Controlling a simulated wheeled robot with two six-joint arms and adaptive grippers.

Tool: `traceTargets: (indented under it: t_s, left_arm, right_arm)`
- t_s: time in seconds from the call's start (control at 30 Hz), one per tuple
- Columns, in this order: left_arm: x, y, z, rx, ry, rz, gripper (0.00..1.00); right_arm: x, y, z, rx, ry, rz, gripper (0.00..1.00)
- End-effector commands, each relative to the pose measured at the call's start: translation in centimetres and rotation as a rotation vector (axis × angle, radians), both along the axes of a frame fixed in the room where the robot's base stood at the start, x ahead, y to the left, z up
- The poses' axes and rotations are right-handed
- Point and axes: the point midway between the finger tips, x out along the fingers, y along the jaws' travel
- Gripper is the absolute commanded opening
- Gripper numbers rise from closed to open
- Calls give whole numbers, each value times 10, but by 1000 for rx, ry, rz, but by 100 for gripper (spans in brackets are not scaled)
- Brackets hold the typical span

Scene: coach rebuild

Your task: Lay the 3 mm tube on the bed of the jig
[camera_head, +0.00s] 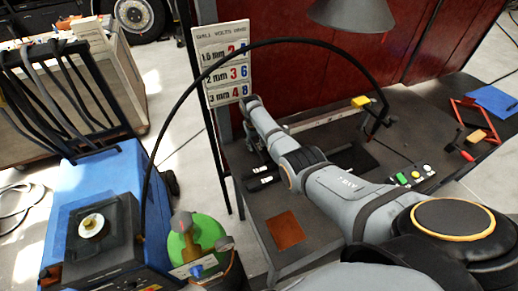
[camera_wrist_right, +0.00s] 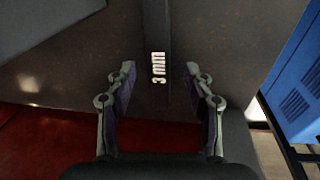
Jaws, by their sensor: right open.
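The 3 mm tube (camera_wrist_right: 158,68) is a dark bar with a white "3 mm" label, seen between the fingers of my right gripper (camera_wrist_right: 159,76) in the right wrist view. The fingers stand apart on either side of it, and neither appears to touch it. In the head view my right gripper (camera_head: 258,155) is at the left part of the dark bench, over dark pieces with white labels (camera_head: 264,181) too small to read. I cannot clearly make out the jig or its bed. My left gripper is not in view.
A lamp shade (camera_head: 352,12) hangs above the bench (camera_head: 240,165). A voltage chart (camera_head: 225,62) stands behind. A brown plate (camera_head: 285,230) lies near the front, and a button box (camera_head: 412,175) at the right. A black cable (camera_head: 280,41) arches overhead from the blue machine (camera_head: 115,165).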

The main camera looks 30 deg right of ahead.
Motion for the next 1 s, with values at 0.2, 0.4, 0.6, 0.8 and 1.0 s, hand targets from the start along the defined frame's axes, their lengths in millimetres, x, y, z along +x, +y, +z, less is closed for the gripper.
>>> traceTargets:
  t_s: [0.2,0.4,0.6,0.8,1.0]
  left_arm:
    - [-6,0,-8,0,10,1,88]
    - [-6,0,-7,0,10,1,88]
    - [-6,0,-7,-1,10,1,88]
    - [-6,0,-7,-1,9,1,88]
    - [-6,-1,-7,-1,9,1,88]
  right_arm:
    - [1,-3,-18,0,-1,0,53]
    - [1,-3,-17,0,0,0,49]
    - [1,-3,-17,0,0,0,22]
    - [1,-3,-17,0,0,0,0]
    - [1,-3,-17,0,0,0,0]
